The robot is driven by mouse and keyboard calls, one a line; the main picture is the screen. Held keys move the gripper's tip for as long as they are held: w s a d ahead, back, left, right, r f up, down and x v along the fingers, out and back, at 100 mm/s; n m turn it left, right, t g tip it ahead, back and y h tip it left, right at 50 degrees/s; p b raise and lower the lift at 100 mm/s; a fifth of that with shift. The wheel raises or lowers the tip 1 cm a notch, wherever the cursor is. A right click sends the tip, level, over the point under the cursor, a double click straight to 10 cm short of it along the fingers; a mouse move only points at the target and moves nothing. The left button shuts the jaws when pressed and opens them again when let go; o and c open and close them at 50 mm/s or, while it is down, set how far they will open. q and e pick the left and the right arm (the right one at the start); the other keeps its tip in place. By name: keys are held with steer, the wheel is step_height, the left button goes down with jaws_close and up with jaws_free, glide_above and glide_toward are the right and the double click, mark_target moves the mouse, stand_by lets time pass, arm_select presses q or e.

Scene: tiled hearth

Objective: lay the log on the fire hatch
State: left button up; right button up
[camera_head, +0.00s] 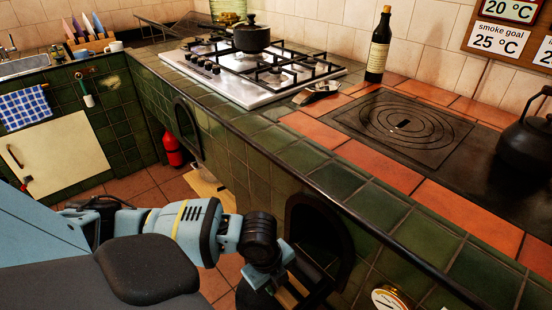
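My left arm comes in from the left, and its light blue gripper (272,283) points down in front of the green tiled counter, by a dark arched opening (312,232). Its fingertips are mostly hidden or cut off at the bottom edge, so I cannot tell whether they are open. A pale brown, wood-like piece (290,293) shows beside the gripper; I cannot tell whether it is the log or is held. A dark metal plate with concentric rings (403,126), perhaps the fire hatch, lies bare in the orange-tiled top. My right gripper is not in view.
A black kettle (527,140) stands right of the ringed plate. A dark bottle (379,50) stands behind it. A gas hob (225,85) with a black pot (251,38) is at the back. A round gauge (390,299) is on the counter front. A red extinguisher (172,148) stands below.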

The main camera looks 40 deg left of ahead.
arm_select(q)
steer(key=o, duration=1.1)
steer(key=r, duration=0.2)
steer(key=r+p, duration=0.1)
steer(key=r, duration=0.3)
steer(key=shift+s+a+r+p, duration=0.15)
steer(key=shift+s+a+p, duration=0.2)
steer(key=shift+a+p, duration=0.05)
steer(key=shift+s+r, duration=0.15)
steer(key=shift+r, duration=0.55)
steer(key=shift+a, duration=0.1)
